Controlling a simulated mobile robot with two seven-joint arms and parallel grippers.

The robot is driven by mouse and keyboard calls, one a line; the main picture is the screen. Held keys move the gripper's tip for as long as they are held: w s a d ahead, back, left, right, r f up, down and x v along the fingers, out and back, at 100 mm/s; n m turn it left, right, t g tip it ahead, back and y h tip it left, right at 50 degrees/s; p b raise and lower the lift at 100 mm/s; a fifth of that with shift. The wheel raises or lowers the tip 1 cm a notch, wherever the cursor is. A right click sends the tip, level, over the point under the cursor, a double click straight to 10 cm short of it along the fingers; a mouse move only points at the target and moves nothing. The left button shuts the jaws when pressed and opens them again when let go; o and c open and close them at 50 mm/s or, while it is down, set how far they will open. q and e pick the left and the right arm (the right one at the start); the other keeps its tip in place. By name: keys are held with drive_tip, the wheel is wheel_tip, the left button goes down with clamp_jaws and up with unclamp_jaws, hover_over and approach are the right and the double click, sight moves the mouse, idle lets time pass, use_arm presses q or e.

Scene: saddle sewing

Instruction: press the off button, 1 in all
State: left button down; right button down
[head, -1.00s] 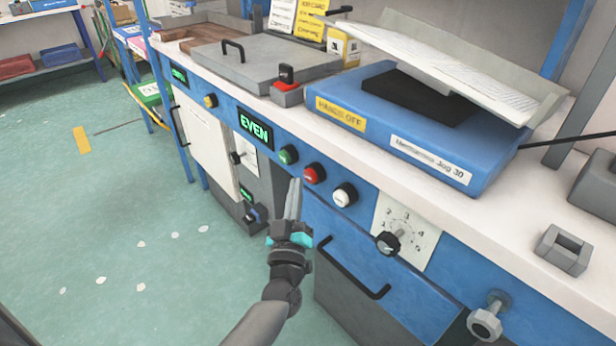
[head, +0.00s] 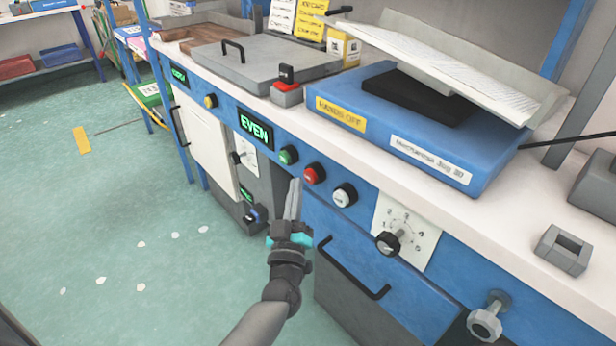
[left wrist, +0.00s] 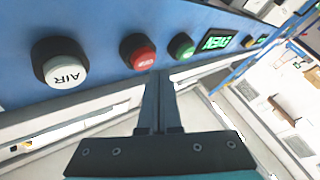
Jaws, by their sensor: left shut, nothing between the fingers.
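The red button (head: 314,173), most likely the off button, sits on the blue front panel between a green button (head: 288,155) and a white button (head: 344,194). In the left wrist view the red button (left wrist: 138,52) has a small mark too blurred to read, and the white button (left wrist: 65,63) reads AIR. The green button (left wrist: 181,46) is right of the red one there. My left gripper (head: 295,182) is shut and empty, with its fingertips just in front of the panel, a little below and left of the red button in the head view. I cannot see contact. My right gripper is out of view.
A lit EVEN display (head: 255,129) is left of the buttons. A dial (head: 389,243) and a black drawer handle (head: 345,270) are to the right and below. The white worktop (head: 480,222) above holds a blue jig (head: 400,130). Open floor (head: 130,240) lies left.

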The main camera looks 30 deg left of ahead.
use_arm(q)
drive_tip(key=shift+w, duration=0.1)
idle(0.6)
drive_tip(key=shift+w+d, duration=0.15)
drive_tip(key=shift+w, duration=0.15)
drive_tip(key=shift+w+d, duration=0.25)
drive_tip(key=shift+w, duration=0.3)
idle(0.8)
drive_tip(key=shift+s, duration=0.15)
drive_tip(key=shift+s+a+p, duration=0.4)
drive_tip(key=shift+s+p, duration=0.05)
drive_tip(key=shift+s, duration=0.35)
drive_tip(key=s, duration=0.1)
drive_tip(key=s+a+p, duration=0.1)
drive_tip(key=s, duration=0.1)
drive_tip(key=s+a+p, duration=0.1)
drive_tip(key=shift+s, duration=0.3)
